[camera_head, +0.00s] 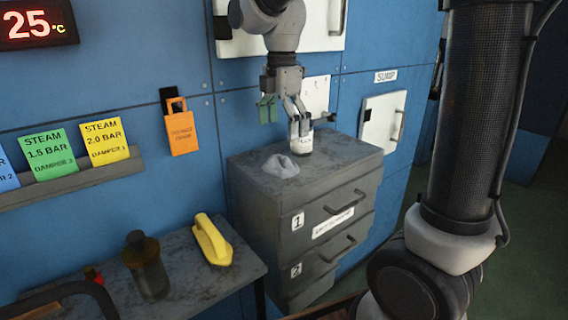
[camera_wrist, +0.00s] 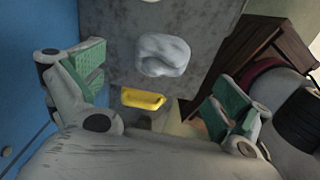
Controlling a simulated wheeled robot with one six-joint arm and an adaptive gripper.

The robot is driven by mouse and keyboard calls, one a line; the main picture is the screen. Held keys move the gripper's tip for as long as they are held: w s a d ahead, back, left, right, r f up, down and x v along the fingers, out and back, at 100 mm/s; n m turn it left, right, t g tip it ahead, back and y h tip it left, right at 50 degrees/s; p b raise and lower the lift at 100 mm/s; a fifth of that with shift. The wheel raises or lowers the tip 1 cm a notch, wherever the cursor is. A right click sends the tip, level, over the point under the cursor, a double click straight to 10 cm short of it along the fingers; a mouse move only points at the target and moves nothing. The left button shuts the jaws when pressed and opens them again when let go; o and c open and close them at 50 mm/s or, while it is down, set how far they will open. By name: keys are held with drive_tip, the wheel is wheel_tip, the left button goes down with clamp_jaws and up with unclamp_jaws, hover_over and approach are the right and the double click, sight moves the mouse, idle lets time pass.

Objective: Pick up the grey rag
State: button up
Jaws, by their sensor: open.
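The grey rag (camera_head: 280,165) lies crumpled in a low pale heap on top of the dark grey drawer cabinet (camera_head: 345,160), near its left front part. In the wrist view the rag (camera_wrist: 162,55) shows whole, above the middle of the picture, between my two fingers. My gripper (camera_head: 285,115) hangs above the cabinet top, clear of the rag, with its fingers apart and nothing between them. The wrist view shows the green finger pads of my gripper (camera_wrist: 160,85) wide apart.
A lower bench (camera_head: 190,262) at left holds a yellow object (camera_head: 212,240) and a dark bottle (camera_head: 146,266). The blue wall (camera_head: 110,60) is close behind.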

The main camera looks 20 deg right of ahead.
sight(280, 159)
drive_tip(key=shift+f, duration=0.15)
drive_tip(key=f, duration=0.7)
drive_tip(key=shift+s+a+f, duration=0.15)
drive_tip(key=shift+a+f, duration=0.05)
drive_tip(key=shift+f, duration=0.1)
drive_tip(key=c, duration=1.1)
drive_tip(key=shift+o, duration=0.2)
wheel_tip(280, 159, up, 10)
